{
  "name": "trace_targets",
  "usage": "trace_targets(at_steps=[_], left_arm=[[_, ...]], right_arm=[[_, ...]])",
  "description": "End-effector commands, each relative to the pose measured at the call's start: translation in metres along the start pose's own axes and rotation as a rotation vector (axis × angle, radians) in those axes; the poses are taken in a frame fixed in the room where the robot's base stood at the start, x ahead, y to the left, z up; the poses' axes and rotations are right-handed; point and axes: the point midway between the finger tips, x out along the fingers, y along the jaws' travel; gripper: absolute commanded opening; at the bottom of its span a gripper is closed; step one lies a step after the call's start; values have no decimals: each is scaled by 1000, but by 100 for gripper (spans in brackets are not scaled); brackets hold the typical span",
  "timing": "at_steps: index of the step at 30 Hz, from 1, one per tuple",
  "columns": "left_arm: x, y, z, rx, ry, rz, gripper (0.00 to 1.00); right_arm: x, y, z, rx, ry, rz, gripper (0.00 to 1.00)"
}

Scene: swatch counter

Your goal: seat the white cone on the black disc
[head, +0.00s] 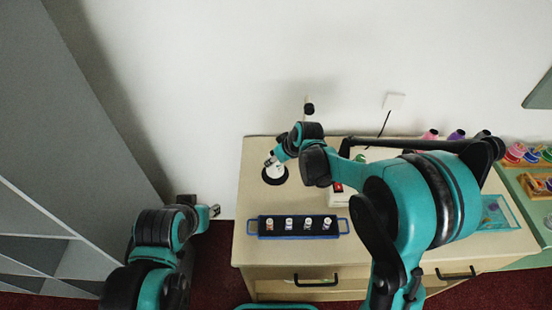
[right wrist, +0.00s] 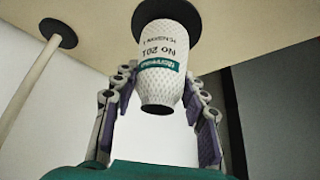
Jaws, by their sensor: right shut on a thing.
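The white cone (head: 274,167), with a textured side and a green label, is upright over the black disc (head: 273,178) at the counter's left. My right gripper (head: 270,160) is shut on the cone. In the right wrist view the cone (right wrist: 162,62) is between the fingers, and its far end overlaps the black disc (right wrist: 185,18). I cannot tell whether cone and disc touch. My left gripper (head: 214,211) hangs left of the counter, away from both; its jaws are too small to read.
A dark blue tray (head: 261,227) with several small spools lies at the counter's front. A pale box with a red switch (head: 338,187) stands right of the disc, partly behind my right arm. Coloured cones (head: 456,135) stand at the back right.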

Motion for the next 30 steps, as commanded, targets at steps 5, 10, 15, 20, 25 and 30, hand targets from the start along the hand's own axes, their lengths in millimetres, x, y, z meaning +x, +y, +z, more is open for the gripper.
trace_targets(at_steps=[5, 10, 15, 20, 25, 30], left_arm=[[0, 0, 0, 0, 0, 0, 40], [0, 0, 0, 0, 0, 0, 40], [0, 0, 0, 0, 0, 0, 40], [0, 0, 0, 0, 0, 0, 40], [0, 0, 0, 0, 0, 0, 40], [0, 0, 0, 0, 0, 0, 40]], right_arm=[[0, 0, 0, 0, 0, 0, 11], [0, 0, 0, 0, 0, 0, 67], [0, 0, 0, 0, 0, 0, 67], [-2, 0, 0, 0, 0, 0, 67], [-21, 0, 0, 2, 0, 1, 67], [-57, 0, 1, 1, 0, 1, 67]])
